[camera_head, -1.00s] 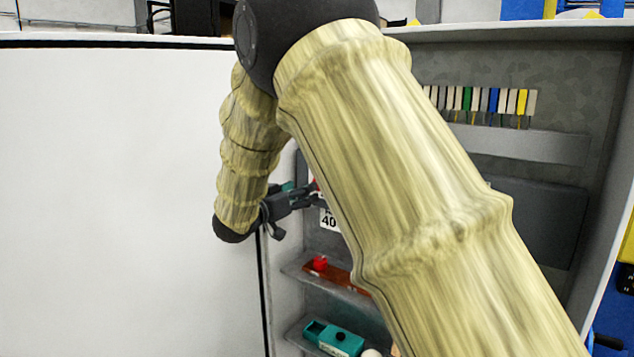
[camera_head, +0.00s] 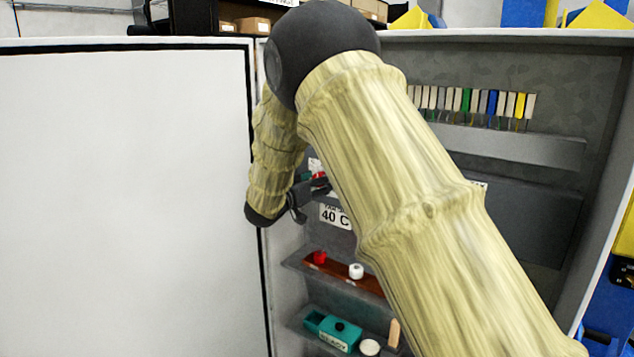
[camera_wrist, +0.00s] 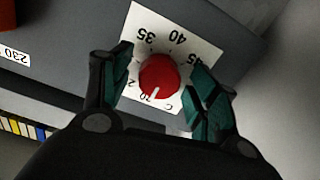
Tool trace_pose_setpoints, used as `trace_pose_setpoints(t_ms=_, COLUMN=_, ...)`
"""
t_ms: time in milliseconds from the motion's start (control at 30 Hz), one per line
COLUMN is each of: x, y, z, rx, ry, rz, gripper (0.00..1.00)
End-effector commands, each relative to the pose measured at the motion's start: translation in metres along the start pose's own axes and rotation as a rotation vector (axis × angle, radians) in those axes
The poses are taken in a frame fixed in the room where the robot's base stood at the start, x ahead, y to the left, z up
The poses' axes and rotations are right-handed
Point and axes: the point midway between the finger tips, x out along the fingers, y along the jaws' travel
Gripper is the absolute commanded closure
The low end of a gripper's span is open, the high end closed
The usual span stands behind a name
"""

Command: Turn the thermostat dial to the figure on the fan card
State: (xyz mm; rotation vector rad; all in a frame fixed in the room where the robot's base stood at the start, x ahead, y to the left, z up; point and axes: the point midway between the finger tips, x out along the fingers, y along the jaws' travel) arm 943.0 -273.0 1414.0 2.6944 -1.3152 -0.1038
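The thermostat dial is a red round knob (camera_wrist: 160,76) on a white scale plate (camera_wrist: 155,22) in the wrist view. Figures 35 and 40 show beyond the knob; others are partly covered. Its white pointer line points down in the picture, close to a partly hidden figure that looks like 20, beside the C. My gripper (camera_wrist: 166,62) is open, with one teal-padded finger on each side of the knob; contact cannot be told. In the head view my gripper (camera_head: 318,184) is at the dial, mostly hidden by my arm. The card (camera_head: 335,217) below reads 40 C; its upper line is partly hidden.
The cabinet's white door (camera_head: 120,200) stands at left. Below the card are a brown tray (camera_head: 340,273) with red and white knobs, and a teal box (camera_head: 338,332). Coloured tags (camera_head: 490,105) hang at upper right. A 230 label (camera_wrist: 14,54) shows in the wrist view.

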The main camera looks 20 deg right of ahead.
Motion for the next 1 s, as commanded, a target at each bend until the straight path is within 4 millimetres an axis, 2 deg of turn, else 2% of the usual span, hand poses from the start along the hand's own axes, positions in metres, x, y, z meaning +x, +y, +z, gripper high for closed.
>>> trace_pose_setpoints(t_ms=33, x=0.0, y=0.0001, z=0.0, rx=0.0, ry=0.0, rz=0.0, gripper=0.51)
trace_pose_setpoints(t_ms=233, x=-0.0001, y=0.0001, z=-0.0001, rx=0.0, ry=0.0, rz=0.0, gripper=0.86)
trace_pose_setpoints(t_ms=667, x=0.0005, y=0.0001, z=0.0031, rx=0.065, ry=0.0, rz=0.001, gripper=0.86)
trace_pose_setpoints(t_ms=1000, x=0.0006, y=-0.0007, z=0.0076, rx=0.295, ry=0.0, rz=0.001, gripper=0.86)
